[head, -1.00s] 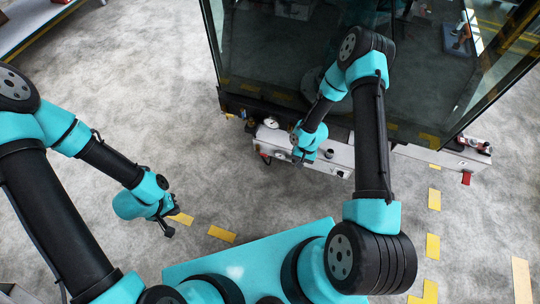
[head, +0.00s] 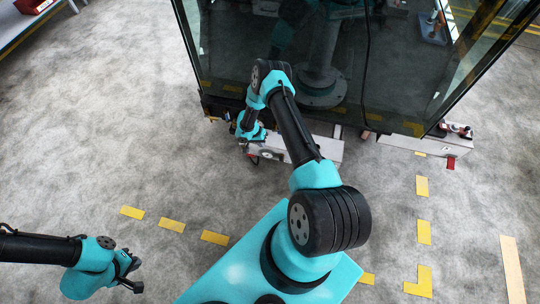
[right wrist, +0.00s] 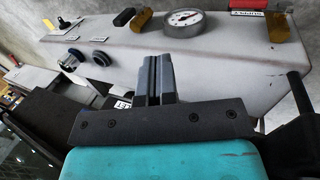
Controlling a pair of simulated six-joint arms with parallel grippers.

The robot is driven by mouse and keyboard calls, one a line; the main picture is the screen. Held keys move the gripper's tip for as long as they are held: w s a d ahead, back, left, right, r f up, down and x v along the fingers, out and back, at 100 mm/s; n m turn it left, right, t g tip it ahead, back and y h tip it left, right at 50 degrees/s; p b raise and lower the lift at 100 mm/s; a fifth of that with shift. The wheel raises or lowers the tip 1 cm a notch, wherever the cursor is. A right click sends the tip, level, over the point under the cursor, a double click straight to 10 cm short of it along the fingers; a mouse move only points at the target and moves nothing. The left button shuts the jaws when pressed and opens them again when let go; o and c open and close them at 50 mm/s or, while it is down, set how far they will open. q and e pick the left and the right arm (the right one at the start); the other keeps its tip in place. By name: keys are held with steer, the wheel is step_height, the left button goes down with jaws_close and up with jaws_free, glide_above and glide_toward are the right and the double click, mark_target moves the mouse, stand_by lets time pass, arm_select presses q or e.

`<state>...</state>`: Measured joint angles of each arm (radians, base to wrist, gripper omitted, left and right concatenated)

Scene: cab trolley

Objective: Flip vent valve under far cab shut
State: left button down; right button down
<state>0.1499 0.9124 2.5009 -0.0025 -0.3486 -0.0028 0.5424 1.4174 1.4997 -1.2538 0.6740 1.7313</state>
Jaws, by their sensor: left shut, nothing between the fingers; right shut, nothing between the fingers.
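The glass-walled cab (head: 330,70) fills the upper part of the head view. A pale valve panel (head: 325,148) runs under its near edge, partly hidden by my right arm. In the right wrist view the panel (right wrist: 230,62) carries a round gauge (right wrist: 188,20), a brass fitting (right wrist: 143,19) beside a black lever (right wrist: 124,17), and another brass fitting (right wrist: 284,27) by a red handle (right wrist: 249,4). I cannot tell which is the vent valve. My right gripper (head: 262,137) is shut and empty at the panel's left end, its fingers (right wrist: 152,62) in front of the panel face. My left gripper (head: 134,276) is shut, over the floor.
Two dark round knobs (right wrist: 101,58) and a small toggle (right wrist: 66,22) sit on the panel's left part. A second pale bar (head: 405,143) with a red tag (head: 451,162) is at the cab's right. Grey floor with yellow markings (head: 172,225) is clear at left.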

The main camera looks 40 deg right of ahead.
steer(key=s+d+f, duration=0.4)
steer(key=s+f, duration=0.2)
steer(key=f, duration=0.3)
steer(key=shift+s, duration=0.35)
stand_by(0.4)
steer(key=shift+a+f, duration=0.1)
